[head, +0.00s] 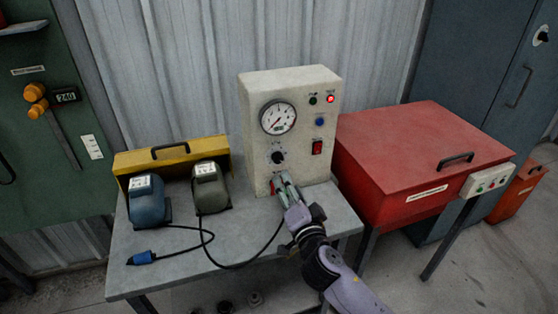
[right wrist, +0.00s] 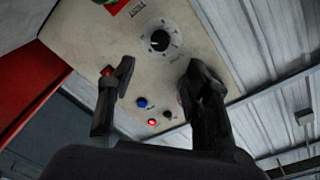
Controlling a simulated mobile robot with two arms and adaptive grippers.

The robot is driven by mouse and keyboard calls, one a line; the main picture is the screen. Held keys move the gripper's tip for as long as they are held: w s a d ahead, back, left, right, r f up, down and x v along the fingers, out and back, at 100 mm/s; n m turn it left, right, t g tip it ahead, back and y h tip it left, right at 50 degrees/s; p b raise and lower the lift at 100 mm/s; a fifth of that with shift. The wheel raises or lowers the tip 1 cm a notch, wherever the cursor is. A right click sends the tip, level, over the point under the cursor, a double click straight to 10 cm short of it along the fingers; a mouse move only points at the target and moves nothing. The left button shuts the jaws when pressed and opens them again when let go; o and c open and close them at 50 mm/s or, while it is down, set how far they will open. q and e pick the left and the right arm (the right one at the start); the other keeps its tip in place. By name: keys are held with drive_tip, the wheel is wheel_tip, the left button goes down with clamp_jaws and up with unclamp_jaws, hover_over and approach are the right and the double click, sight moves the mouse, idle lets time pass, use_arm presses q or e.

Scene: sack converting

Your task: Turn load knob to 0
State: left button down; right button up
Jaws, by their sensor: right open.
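A pale test box (head: 255,90) stands on the grey table. A black knob with a white pointer mark (head: 277,157) sits on its front below a round gauge (head: 278,117); I take it as the load knob. The knob with its scale ring also shows in the right wrist view (right wrist: 159,40); its numbers are too small to read. My right gripper (head: 284,182) is in front of the box's lower face, below the knob. In the right wrist view its fingers (right wrist: 160,66) are apart and empty, with the knob beyond the gap, not between them. My left gripper is not in view.
The box also has a red switch (head: 317,147), a blue button (head: 320,121) and a lit red lamp (head: 331,99). A red cabinet (head: 390,165) flanks the box at right.

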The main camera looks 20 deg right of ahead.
sight(279, 160)
drive_tip(key=w+p, duration=0.1)
drive_tip(key=w, duration=0.9)
drive_tip(key=shift+d, duration=0.2)
drive_tip(key=shift+c, duration=0.4)
clamp_jaws()
